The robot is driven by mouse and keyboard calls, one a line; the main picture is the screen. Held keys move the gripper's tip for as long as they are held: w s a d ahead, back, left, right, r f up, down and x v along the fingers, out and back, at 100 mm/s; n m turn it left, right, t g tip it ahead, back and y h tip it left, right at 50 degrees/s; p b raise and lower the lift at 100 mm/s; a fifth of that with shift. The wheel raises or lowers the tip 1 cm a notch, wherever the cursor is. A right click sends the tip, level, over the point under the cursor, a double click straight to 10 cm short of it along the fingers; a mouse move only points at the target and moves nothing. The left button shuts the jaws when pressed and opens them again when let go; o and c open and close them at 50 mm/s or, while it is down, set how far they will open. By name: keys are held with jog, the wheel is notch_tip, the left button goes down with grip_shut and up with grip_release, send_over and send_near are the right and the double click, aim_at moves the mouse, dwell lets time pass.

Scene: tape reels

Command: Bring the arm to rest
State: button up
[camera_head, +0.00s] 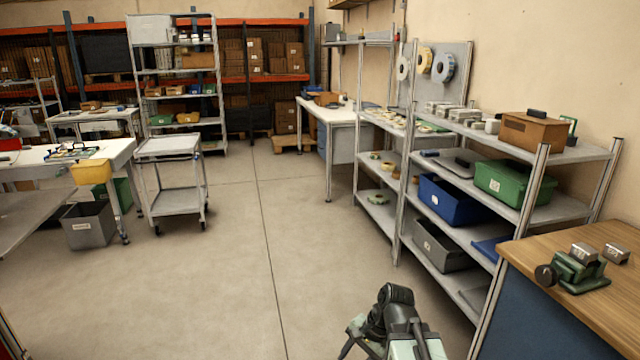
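My gripper (385,338) shows at the bottom of the head view, right of the middle, with part of my arm. It is over the floor, left of the wooden workbench, and touches none of the furniture that I can see. Its fingers are small and partly cut off by the lower edge, so their opening is unclear. I see nothing held in it. Several tape reels (442,67) hang on a grey panel (463,52) at the back right, far from my gripper. Small reels (377,197) also lie on the metal shelves.
A metal shelf unit (408,185) with blue (452,200) and green (515,180) bins stands on the right. A wooden bench (590,312) with a green vise (578,270) is at the front right. A cart (172,200) and white table (60,155) stand left. The middle floor is clear.

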jog(key=s+d+f+n+h, duration=0.2)
jog(key=d+n+h, duration=0.2)
jog(key=d+n, duration=0.4)
notch_tip(320, 180, up, 14)
jog(key=p, duration=1.3)
jog(key=shift+d+p, duration=0.2)
jog(key=shift+p, duration=0.1)
